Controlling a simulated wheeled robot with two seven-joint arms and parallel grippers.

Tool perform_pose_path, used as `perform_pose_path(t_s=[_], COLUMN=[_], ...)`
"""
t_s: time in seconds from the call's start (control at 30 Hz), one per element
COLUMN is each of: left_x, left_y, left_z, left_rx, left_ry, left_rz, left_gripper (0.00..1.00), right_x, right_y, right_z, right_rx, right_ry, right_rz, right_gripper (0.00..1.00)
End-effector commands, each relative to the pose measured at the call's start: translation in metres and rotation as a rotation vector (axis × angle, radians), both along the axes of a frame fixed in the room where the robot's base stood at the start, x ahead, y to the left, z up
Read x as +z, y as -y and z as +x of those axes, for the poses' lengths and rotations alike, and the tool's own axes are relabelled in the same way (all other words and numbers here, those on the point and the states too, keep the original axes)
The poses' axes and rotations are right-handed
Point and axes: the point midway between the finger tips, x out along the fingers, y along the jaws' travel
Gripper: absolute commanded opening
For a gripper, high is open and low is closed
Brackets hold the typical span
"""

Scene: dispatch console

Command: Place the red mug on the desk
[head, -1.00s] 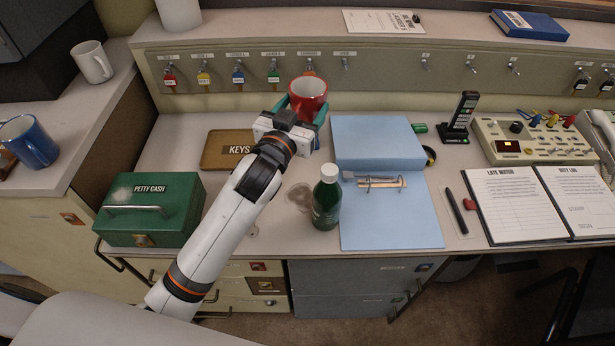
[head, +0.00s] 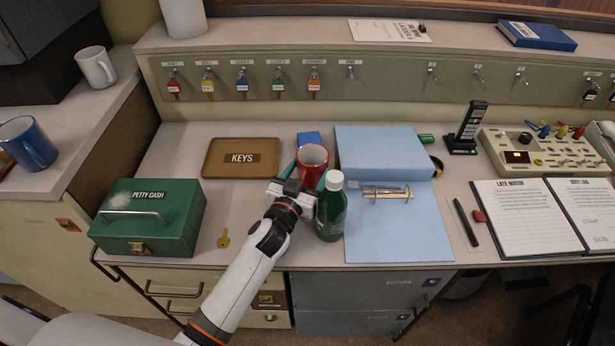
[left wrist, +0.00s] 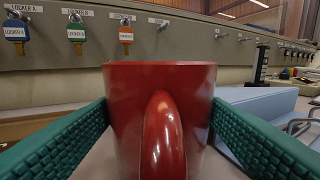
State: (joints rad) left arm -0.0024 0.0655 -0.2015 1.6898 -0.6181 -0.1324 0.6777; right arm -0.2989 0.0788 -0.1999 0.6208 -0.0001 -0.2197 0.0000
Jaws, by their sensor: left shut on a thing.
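The red mug (head: 312,163) is upright over the desk (head: 260,196), between the keys tray and the blue binder. My left gripper (head: 302,178) is shut on the red mug, with one green finger on each side of it. In the left wrist view the mug (left wrist: 160,120) fills the middle, its handle facing the camera. I cannot tell whether the mug's base touches the desk. My right gripper is not in view.
A green bottle (head: 331,212) stands close beside the gripper. The desk between the tray and cash box is clear.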

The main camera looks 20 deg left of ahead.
Motion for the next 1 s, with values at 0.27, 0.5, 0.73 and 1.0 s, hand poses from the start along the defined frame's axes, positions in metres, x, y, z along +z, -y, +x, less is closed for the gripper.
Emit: perform_pose_path(t_s=[0.27,0.5,0.73,1.0], left_x=[-0.007,-0.01,-0.009,-0.009], left_y=[0.0,0.0,0.0,-0.003], left_z=[0.0,0.0,0.0,-0.024], left_rx=[-0.001,0.0,0.0,0.0], left_ry=[0.004,0.001,0.001,-0.001], left_rz=[-0.001,0.0,0.0,0.0], left_gripper=[0.35,0.77,0.77,0.77], right_x=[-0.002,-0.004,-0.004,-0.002], right_y=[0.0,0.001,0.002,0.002], right_z=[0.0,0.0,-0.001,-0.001], right_rx=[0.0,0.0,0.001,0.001], right_ry=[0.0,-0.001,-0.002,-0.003], right_rz=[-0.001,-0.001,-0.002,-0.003], right_gripper=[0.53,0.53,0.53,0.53])
